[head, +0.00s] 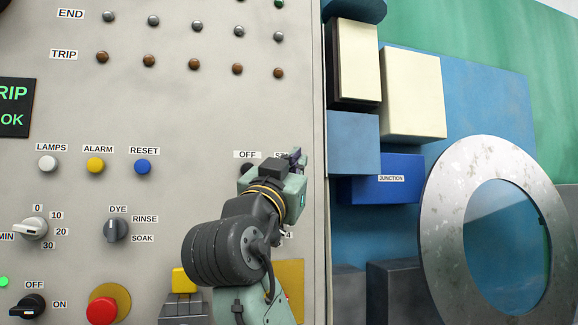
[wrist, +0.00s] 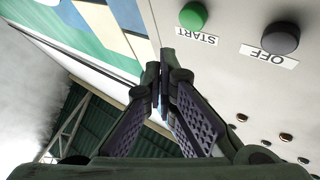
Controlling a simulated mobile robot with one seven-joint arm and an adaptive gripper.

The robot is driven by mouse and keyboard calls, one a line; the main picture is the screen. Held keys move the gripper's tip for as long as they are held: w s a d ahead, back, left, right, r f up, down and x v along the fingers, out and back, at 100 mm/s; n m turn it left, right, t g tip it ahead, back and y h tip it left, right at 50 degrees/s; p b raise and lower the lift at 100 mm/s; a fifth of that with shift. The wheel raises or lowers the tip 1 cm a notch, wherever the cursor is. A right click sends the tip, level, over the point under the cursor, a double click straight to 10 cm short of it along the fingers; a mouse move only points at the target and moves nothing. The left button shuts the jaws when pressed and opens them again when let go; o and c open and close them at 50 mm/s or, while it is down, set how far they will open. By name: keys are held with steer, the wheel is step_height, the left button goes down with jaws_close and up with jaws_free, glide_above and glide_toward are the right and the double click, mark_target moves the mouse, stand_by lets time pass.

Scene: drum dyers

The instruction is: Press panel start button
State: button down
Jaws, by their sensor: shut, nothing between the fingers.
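The green start button (wrist: 193,16), labelled START, sits on the grey control panel (wrist: 225,85) in the wrist view. The dark OFF button (wrist: 280,38) is to its right there. My gripper (wrist: 157,75) is shut and empty, with its fingertips to the left of and below the start button in the wrist view, apart from it. In the head view my gripper (head: 298,158) is at the panel's right part and covers the start button and most of its label. The OFF label (head: 247,155) shows just left of it. Whether the fingertips touch the panel cannot be told.
White LAMPS (head: 48,163), yellow ALARM (head: 95,165) and blue RESET (head: 142,167) buttons are to the left. A red mushroom button (head: 102,310) is lower down. Right of the panel's edge are a blue junction box (head: 360,190) and a round metal drum door (head: 450,190).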

steer(key=shift+w+a, duration=0.2)
steer(key=shift+w, duration=0.4)
steer(key=shift+w+a, duration=0.2)
steer(key=shift+w, duration=0.4)
steer(key=shift+w, duration=0.1)
stand_by(0.5)
steer(key=shift+w+a+p, duration=0.15)
steer(key=shift+w+p, duration=0.15)
steer(key=shift+w+a, duration=0.15)
steer(key=shift+w, duration=0.3)
stand_by(0.7)
stand_by(0.3)
steer(key=shift+s+d, duration=0.3)
steer(key=shift+s, duration=0.55)
steer(key=shift+s+d+b, duration=0.25)
steer(key=shift+s+b, duration=0.05)
steer(key=shift+s, duration=0.5)
steer(key=shift+s+d+b, duration=0.25)
steer(key=shift+s+b, duration=0.1)
steer(key=shift+s, duration=0.45)
steer(key=shift+s+d+b, duration=0.25)
steer(key=shift+s+b, duration=0.05)
steer(key=shift+s, duration=0.5)
